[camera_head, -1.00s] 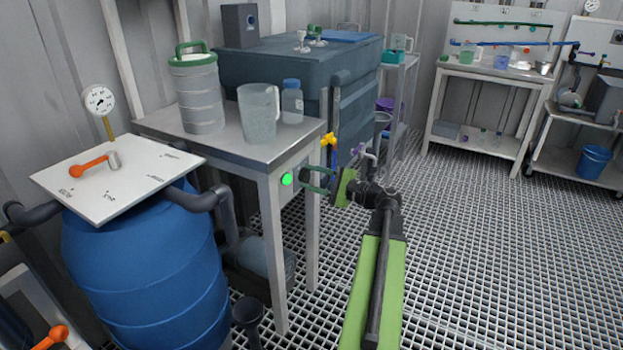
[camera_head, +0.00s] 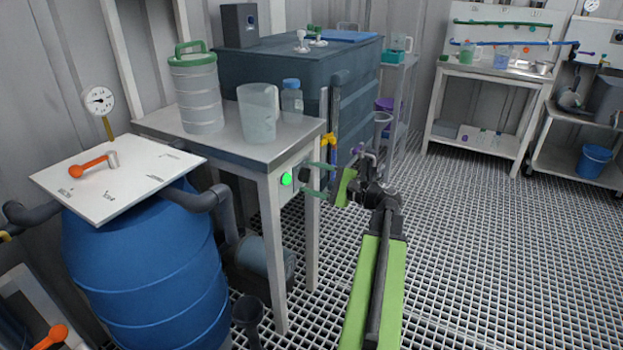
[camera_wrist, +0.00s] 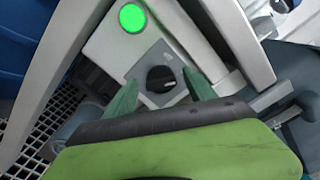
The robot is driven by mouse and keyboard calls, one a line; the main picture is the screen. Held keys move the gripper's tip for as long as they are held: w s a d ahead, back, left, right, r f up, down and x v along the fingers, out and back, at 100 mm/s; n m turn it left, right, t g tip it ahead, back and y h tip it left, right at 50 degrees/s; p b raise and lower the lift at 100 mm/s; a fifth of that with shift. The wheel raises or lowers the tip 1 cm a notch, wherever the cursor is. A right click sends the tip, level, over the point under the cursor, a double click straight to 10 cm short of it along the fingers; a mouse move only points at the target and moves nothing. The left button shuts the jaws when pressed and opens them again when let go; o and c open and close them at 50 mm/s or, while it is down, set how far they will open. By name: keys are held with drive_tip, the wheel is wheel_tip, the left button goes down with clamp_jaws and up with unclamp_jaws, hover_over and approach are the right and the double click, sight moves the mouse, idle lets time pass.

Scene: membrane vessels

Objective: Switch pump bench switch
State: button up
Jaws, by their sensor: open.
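The pump bench (camera_head: 225,145) is a steel-topped table at the left in the head view. On its leg-side panel (camera_head: 293,190) a round green light (camera_head: 286,179) is lit; it also shows in the wrist view (camera_wrist: 132,17). Below the light, the switch (camera_wrist: 160,79) is a black rotary knob on a grey plate in the wrist view. I cannot make out the knob in the head view. My gripper (camera_head: 314,178) is open in front of the panel. In the wrist view, its two green fingers (camera_wrist: 160,88) stand on either side of the knob, with gaps showing.
A clear jug (camera_head: 258,115), a bottle (camera_head: 292,103) and a ribbed canister (camera_head: 196,95) stand on the bench. A blue barrel (camera_head: 145,265) is in front at left. A dark tank (camera_head: 270,65) stands behind. The grating floor (camera_head: 480,240) at right is clear.

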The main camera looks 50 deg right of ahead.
drive_tip(key=v, duration=1.7)
drive_tip(key=shift+s, duration=0.15)
drive_tip(key=shift+a, duration=0.1)
